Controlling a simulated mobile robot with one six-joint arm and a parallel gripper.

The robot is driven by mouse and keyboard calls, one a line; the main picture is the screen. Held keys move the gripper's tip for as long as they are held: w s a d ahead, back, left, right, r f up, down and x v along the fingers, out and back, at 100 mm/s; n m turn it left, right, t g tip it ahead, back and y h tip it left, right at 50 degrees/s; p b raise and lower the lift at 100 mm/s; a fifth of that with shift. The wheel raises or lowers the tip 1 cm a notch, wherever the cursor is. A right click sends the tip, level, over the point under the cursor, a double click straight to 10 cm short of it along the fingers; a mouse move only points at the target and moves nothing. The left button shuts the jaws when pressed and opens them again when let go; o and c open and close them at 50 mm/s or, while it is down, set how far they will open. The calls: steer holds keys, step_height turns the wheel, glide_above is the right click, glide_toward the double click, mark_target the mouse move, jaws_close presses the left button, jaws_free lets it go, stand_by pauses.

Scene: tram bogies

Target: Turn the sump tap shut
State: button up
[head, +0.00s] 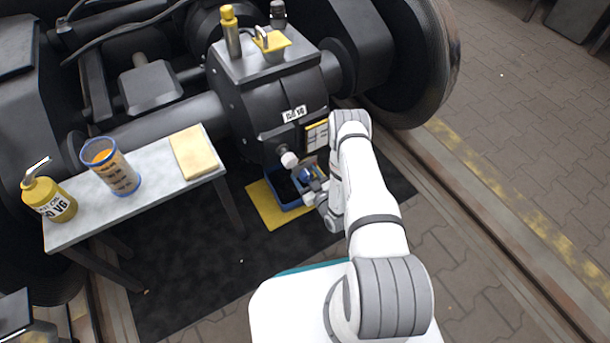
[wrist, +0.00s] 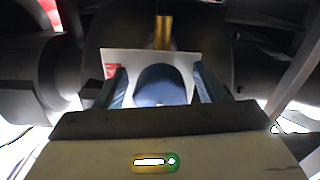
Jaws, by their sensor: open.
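My gripper (head: 304,180) is at the lower front of the dark gearbox (head: 262,105), low over a blue tray (head: 291,207). In the wrist view my gripper (wrist: 161,78) is open, one finger on each side of a dark blue rounded piece (wrist: 160,88). This looks like the tap's handle, but I cannot tell for sure, nor whether the fingers touch it. A white plate (wrist: 125,62) with red marks lies behind it, and a brass-coloured rod (wrist: 163,33) shows above. A pale round knob (head: 289,159) sits just left of my gripper. My arm and gripper partly hide the tap area.
The tray stands on a yellow mat (head: 264,207). A grey bench (head: 82,222) at left holds a yellow oil can (head: 48,199), a blue-rimmed jar (head: 112,168) and a folded yellow cloth (head: 194,152). A large wheel (head: 425,65) and rail are at right.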

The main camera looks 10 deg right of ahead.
steer(key=shift+w+a, duration=0.15)
steer(key=shift+w, duration=0.25)
steer(key=shift+c, duration=0.3)
